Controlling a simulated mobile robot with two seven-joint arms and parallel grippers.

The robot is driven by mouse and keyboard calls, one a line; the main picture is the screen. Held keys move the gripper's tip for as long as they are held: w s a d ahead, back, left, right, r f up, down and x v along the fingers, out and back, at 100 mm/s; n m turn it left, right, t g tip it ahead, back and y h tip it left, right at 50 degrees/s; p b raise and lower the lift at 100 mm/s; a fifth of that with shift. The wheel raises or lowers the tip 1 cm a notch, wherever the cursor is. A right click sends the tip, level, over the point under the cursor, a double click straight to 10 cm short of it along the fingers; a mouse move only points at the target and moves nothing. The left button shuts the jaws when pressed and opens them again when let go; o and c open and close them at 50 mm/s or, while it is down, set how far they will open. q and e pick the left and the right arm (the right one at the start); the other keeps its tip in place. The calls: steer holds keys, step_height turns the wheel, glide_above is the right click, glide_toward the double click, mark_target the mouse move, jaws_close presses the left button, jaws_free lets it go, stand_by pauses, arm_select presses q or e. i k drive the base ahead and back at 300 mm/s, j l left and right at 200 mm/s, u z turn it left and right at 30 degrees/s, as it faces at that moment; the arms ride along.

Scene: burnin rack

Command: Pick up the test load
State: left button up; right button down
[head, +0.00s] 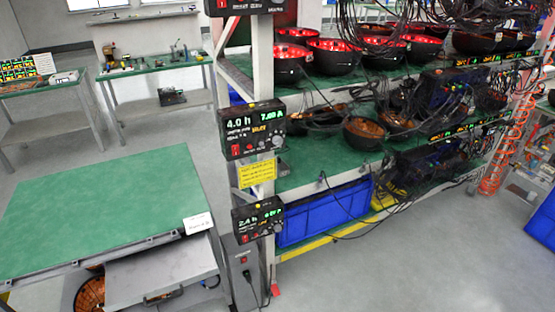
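I cannot tell for sure which thing is the test load. Black round bowl-shaped units with a red glow inside (291,62) stand on the upper rack shelf. Unlit ones with copper-brown insides (364,132) stand on the middle shelf among black cables. A similar round item with an orange-brown inside (90,293) shows partly under the green table at the lower left, cut by the picture's bottom edge. Neither of my grippers is in view.
The green-topped table (95,210) is bare except for a white card (198,223); a grey drawer (165,268) sits below its front edge. Control boxes (252,130) hang on the rack post. Grey floor (400,270) is open at the right front.

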mark_target(283, 169)
steer(key=i+l+u, duration=0.1)
steer(key=i+l, duration=0.15)
steer(key=i+l+u, duration=0.15)
steer(key=l, duration=0.25)
steer(key=i+l+u, duration=0.1)
steer(key=i+l, duration=0.25)
steer(key=i+l+u, duration=0.1)
steer(key=l, duration=0.35)
steer(key=i+l+u, duration=0.1)
steer(key=i+l, duration=0.25)
steer(key=i+l+u, duration=0.15)
steer(key=l, duration=0.35)
steer(key=i+l+u, duration=0.1)
steer(key=l, duration=0.35)
steer(key=i+l+u, duration=0.1)
steer(key=i+l, duration=0.15)
steer(key=l, duration=0.2)
